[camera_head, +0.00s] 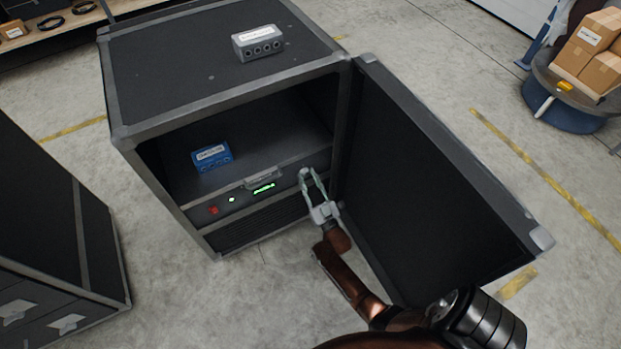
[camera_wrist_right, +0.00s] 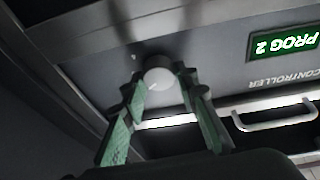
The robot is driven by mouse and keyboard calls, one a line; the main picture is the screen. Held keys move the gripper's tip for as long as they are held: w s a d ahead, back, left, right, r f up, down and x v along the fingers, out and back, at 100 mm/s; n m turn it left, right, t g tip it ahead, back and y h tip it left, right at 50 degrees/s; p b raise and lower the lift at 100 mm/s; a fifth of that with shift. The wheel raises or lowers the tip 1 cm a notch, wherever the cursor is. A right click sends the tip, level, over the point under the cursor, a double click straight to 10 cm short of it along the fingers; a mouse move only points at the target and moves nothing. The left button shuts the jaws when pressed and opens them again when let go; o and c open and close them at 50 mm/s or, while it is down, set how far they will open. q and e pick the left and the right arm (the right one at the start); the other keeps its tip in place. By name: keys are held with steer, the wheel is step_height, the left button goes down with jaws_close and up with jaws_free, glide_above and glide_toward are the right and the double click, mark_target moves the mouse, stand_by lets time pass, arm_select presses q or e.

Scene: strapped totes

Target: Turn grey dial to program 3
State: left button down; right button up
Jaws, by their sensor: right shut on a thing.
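The grey dial (camera_wrist_right: 158,70) sits on the controller panel (camera_wrist_right: 225,50) in the right wrist view, with a small mark on its face. The panel's green display (camera_wrist_right: 284,42) reads PROG 2, upside down there. My right gripper (camera_wrist_right: 160,82) is shut on the dial, one finger on each side. In the head view my right gripper (camera_head: 312,180) reaches the right end of the panel, and the lit display (camera_head: 264,189) shows left of it. The dial is mostly hidden by the fingers there. My left gripper is not in view.
The panel is in an open black case (camera_head: 125,130), whose door (camera_head: 430,180) stands open close to my right arm. A blue box (camera_head: 211,156) lies inside above the panel; a grey box (camera_head: 257,43) is on top. A red switch (camera_head: 212,210) and handle (camera_head: 263,178) are on the panel.

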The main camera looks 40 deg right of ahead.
steer(key=m+h, duration=0.1)
steer(key=m, duration=0.1)
steer(key=shift+r+m+p, duration=0.15)
steer(key=shift+m+p, duration=0.25)
steer(key=m+p, duration=0.1)
steer(key=m, duration=0.1)
steer(key=m+g+h, duration=0.1)
steer(key=m, duration=0.1)
steer(key=shift+a+m+g+h+p, duration=0.1)
steer(key=shift+m+g+h+p, duration=0.2)
steer(key=shift+p, duration=0.05)
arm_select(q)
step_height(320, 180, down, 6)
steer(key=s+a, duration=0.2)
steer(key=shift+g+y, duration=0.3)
arm_select(e)
steer(key=shift+m, duration=0.8)
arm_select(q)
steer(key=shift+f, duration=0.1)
arm_select(e)
steer(key=o, duration=1.2)
steer(key=shift+c, duration=0.2)
